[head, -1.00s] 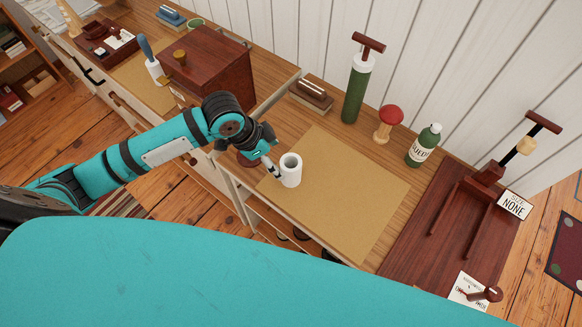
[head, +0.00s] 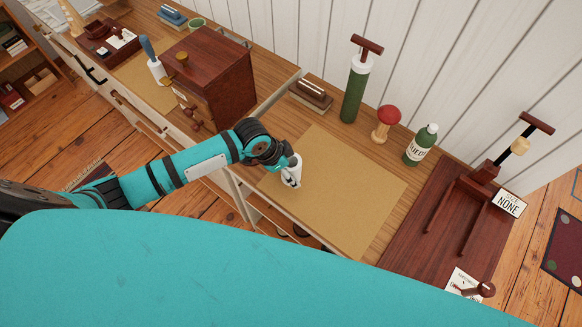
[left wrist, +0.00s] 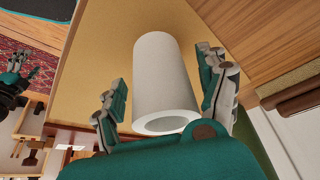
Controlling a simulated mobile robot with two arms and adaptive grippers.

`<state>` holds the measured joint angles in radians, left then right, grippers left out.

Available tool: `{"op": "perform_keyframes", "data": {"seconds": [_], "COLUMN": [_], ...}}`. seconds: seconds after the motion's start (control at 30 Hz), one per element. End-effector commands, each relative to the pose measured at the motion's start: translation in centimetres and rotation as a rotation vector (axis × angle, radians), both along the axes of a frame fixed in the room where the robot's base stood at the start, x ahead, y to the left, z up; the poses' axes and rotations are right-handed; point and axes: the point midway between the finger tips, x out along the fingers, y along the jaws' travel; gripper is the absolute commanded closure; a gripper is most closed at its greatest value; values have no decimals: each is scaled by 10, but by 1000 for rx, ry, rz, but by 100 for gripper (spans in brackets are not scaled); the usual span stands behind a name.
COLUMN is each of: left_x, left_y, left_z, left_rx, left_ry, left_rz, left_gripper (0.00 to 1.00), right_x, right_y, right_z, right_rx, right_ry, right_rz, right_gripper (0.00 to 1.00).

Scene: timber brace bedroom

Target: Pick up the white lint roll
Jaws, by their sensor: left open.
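The white lint roll (left wrist: 165,75) is a hollow white cylinder. It stands on the tan mat (head: 345,190) on the wooden counter. In the left wrist view it is between the two fingers of my left gripper (left wrist: 162,78), with one finger on each side and a visible gap on the left side. In the head view my left gripper (head: 290,176) is over the roll and hides most of it. The gripper is open. A small teal and dark part at the left edge of the wrist view looks like my right gripper (left wrist: 15,75); its jaws are unclear.
Behind the mat stand a brush block (head: 311,94), a green cylinder (head: 355,92), a red-topped mushroom form (head: 386,122) and a green bottle (head: 421,146). A wooden cabinet (head: 215,70) is to the left and a dark board (head: 440,225) to the right. The mat's middle is clear.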

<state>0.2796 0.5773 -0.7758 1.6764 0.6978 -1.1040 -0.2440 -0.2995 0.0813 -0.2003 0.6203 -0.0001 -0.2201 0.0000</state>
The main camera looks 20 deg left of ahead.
Motion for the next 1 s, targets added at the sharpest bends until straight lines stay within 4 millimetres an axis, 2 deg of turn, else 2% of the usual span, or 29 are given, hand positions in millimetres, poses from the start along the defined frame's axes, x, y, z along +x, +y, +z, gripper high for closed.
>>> {"op": "perform_keyframes", "data": {"seconds": [0.07,0.47,0.77,1.0], "left_x": [0,0,1,1], "left_y": [0,0,0,0], "left_z": [0,1,2,20], "left_rx": [0,0,-2,-2], "left_ry": [0,0,-1,-4], "left_rz": [0,0,0,0], "left_gripper": [33,85,86,86], "right_x": [0,0,-1,-1], "right_y": [0,0,0,0], "right_z": [0,0,-1,-8], "right_rx": [0,0,0,1], "right_ry": [0,1,1,1], "right_rz": [0,-1,-1,-1], "right_gripper": [30,30,30,30]}}
